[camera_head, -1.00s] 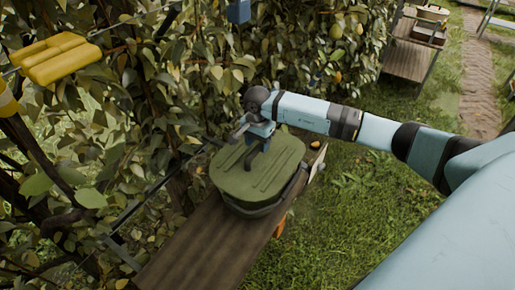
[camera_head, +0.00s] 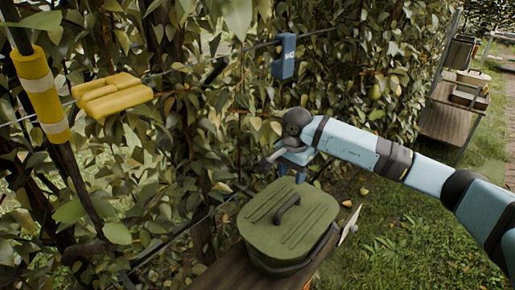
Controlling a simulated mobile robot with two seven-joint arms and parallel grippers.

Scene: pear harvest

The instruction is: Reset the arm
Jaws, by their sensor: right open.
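My right arm comes in from the right, and its right gripper (camera_head: 284,168) is open and empty just behind and above the green lidded container (camera_head: 262,220). My left gripper does not show.
The container stands on a wooden plank (camera_head: 225,272). A leafy hedge with wires fills the back and left. A yellow block (camera_head: 112,95), a yellow-wrapped pole (camera_head: 40,92) and a blue tag (camera_head: 284,56) are there. A wooden shelf (camera_head: 446,122) stands at the back right, with grass between.

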